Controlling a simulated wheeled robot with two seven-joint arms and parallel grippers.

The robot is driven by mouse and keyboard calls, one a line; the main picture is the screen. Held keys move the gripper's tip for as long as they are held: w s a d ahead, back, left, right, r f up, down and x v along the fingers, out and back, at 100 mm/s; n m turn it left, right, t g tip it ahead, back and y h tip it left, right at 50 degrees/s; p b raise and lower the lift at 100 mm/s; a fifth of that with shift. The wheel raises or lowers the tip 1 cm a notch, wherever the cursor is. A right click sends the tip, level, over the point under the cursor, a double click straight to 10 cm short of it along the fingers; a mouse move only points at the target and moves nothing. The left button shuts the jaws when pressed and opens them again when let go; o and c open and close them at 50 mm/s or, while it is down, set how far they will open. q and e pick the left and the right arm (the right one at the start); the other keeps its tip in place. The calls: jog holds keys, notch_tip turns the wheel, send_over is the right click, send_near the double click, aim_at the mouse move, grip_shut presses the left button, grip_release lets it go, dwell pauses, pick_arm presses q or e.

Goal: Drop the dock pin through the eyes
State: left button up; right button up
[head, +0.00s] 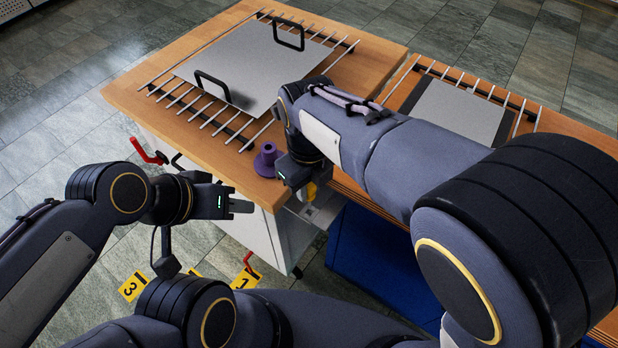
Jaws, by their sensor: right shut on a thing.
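My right gripper (306,186) is at the front right corner of the left wooden-topped cart, over the gap between the two carts. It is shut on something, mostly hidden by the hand. A purple flanged piece (266,160) stands upright on the cart's corner, left of the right gripper. A pale metal part (318,212) shows low between the carts; I cannot make out the eyes. My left gripper (243,206) is off the cart's front edge, pointing right; its finger gap is not clear.
The left cart (135,95) carries rails and a grey plate (250,65) with two black handles. The right cart (400,92) carries rails and a smaller plate (458,110). A red lever (146,152) sticks out at left. Yellow numbered markers (132,287) lie on the floor.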

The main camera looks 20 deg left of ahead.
aim_at(309, 206)
jog(key=shift+f+b, duration=0.5)
jog(key=shift+f, duration=0.85)
jog(key=shift+r, duration=0.1)
jog(key=shift+p, duration=0.4)
jog(key=shift+p, duration=0.55)
dwell(0.5)
jog(key=shift+f+b, duration=0.7)
jog(key=shift+f, duration=1.45)
jog(key=o, duration=1.1)
jog(key=shift+r, duration=0.1)
